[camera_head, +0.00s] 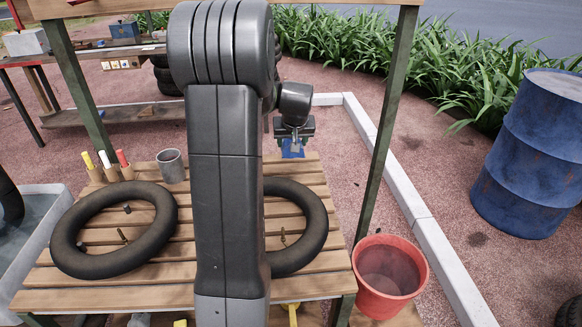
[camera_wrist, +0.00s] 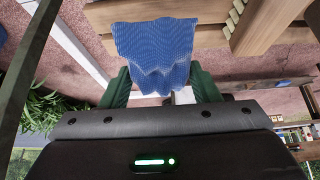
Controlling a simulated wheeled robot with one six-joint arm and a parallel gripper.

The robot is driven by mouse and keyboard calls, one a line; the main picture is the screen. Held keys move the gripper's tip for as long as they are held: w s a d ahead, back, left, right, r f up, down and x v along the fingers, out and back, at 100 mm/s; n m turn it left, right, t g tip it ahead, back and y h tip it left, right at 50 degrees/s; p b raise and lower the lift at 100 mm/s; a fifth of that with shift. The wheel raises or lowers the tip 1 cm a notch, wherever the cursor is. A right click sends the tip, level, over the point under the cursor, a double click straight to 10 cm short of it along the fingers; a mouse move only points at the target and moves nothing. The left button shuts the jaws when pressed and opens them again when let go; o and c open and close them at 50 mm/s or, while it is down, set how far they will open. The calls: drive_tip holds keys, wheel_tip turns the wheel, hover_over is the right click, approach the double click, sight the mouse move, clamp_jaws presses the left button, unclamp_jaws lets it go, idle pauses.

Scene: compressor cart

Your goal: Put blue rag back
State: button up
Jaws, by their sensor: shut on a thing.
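The blue rag (camera_wrist: 155,45) hangs between the two green fingers of my gripper (camera_wrist: 160,88) in the wrist view. In the head view my gripper (camera_head: 293,139) is at the far edge of the slatted wooden table, right of my arm. The rag (camera_head: 292,150) shows there as a small blue patch below the fingers. I cannot tell whether the rag touches the table. My arm hides the middle of the table.
Two black inner tubes (camera_head: 68,238) (camera_head: 318,222) lie on the table (camera_head: 115,285). A grey cup (camera_head: 171,166) and several markers (camera_head: 104,160) stand at its back left. A red bucket (camera_head: 415,270) stands at right, and a blue barrel (camera_head: 530,150) farther right. Posts flank the table.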

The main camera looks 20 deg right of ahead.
sight(291, 167)
wheel_tip(291, 167, down, 8)
drive_tip(key=shift+r, duration=0.1)
idle(0.4)
drive_tip(key=shift+b, duration=0.4)
drive_tip(key=o, duration=1)
drive_tip(key=shift+o, duration=0.2)
drive_tip(key=shift+s+r, duration=0.1)
drive_tip(key=shift+r, duration=0.25)
drive_tip(key=p+v, duration=0.1)
drive_tip(key=v, duration=1)
drive_tip(key=shift+s+a, duration=0.15)
drive_tip(key=shift+s, duration=0.05)
drive_tip(key=shift+r, duration=0.1)
